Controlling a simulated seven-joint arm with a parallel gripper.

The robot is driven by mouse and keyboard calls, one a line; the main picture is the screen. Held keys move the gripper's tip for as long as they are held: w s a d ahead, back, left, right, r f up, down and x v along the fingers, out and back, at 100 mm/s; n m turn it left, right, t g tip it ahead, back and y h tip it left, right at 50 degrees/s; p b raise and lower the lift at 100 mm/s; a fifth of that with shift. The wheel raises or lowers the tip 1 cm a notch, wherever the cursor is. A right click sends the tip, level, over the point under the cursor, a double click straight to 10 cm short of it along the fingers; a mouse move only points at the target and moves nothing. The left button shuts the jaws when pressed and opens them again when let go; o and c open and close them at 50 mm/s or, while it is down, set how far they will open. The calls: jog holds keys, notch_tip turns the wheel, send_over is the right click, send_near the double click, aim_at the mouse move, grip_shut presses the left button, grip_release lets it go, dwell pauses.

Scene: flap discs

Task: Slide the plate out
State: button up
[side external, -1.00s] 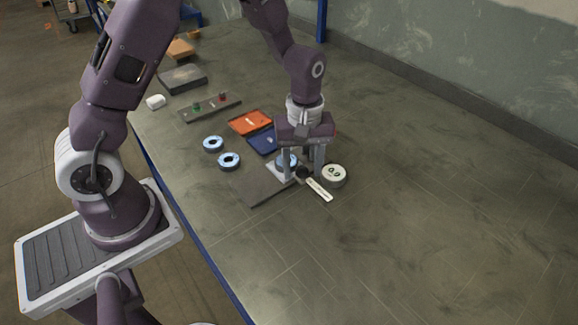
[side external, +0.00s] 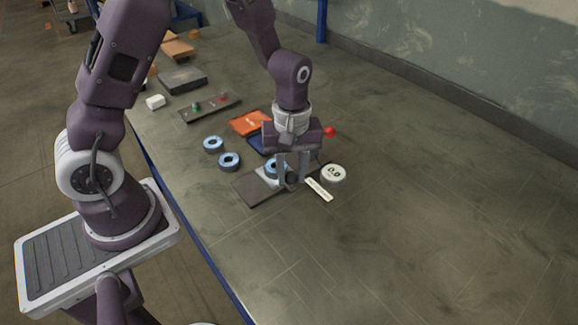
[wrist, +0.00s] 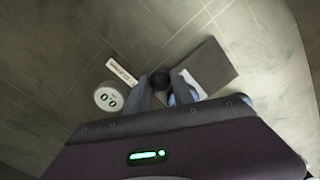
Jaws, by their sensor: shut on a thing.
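A pale square plate (side external: 264,178) lies on the right part of a flat dark slab (side external: 246,190), with a blue ring-shaped disc (side external: 271,166) on it. The plate also shows in the wrist view (wrist: 192,85), partly hidden by a finger. A round black knob (wrist: 160,80) sits at the plate's edge; whether it is fixed to the plate is hidden. My gripper (side external: 292,177) points down at the table, its fingers either side of the knob and shut on it.
A round white gauge (side external: 333,173) and a white label strip (side external: 318,190) lie right of my gripper. Two blue rings (side external: 229,161) lie to the left. An orange tray (side external: 249,122) and dark blue tray are behind. A red ball (side external: 330,132) shows beside my gripper. The table's right side is clear.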

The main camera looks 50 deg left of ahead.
jog(key=shift+s, duration=2.65)
jog(key=o, duration=1)
notch_tip(320, 180, up, 8)
